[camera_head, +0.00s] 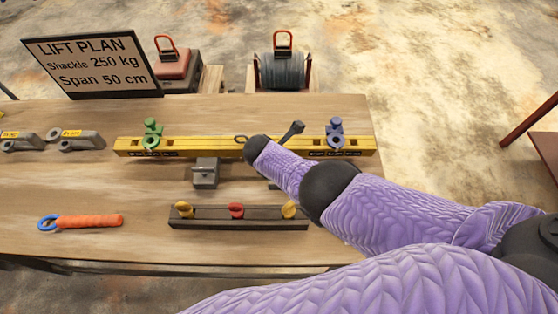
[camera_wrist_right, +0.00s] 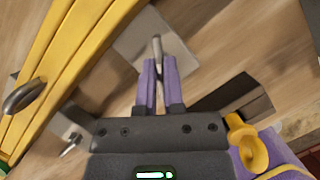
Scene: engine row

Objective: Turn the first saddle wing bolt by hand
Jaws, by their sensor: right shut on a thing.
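A yellow beam (camera_head: 190,147) lies across the table, with a green fitting (camera_head: 152,133) at its left and a blue one (camera_head: 335,133) at its right. A grey saddle block (camera_head: 205,174) stands in front of the beam. My right gripper (camera_wrist_right: 157,82) is shut on a grey bolt stem (camera_wrist_right: 157,48), its purple fingers on either side, over a light grey plate (camera_wrist_right: 133,36). The stem's wings cannot be made out. Another grey block with a small bolt (camera_wrist_right: 68,147) shows at the lower left in the wrist view. My right forearm hides the gripper in the head view.
A dark rack (camera_head: 240,223) with yellow and red eye bolts is at the front. An orange-handled tool (camera_head: 90,221) lies front left; grey shackles (camera_head: 75,142) lie at the far left. A dark rod (camera_head: 292,131) rises by the beam. The front-left table is mostly clear.

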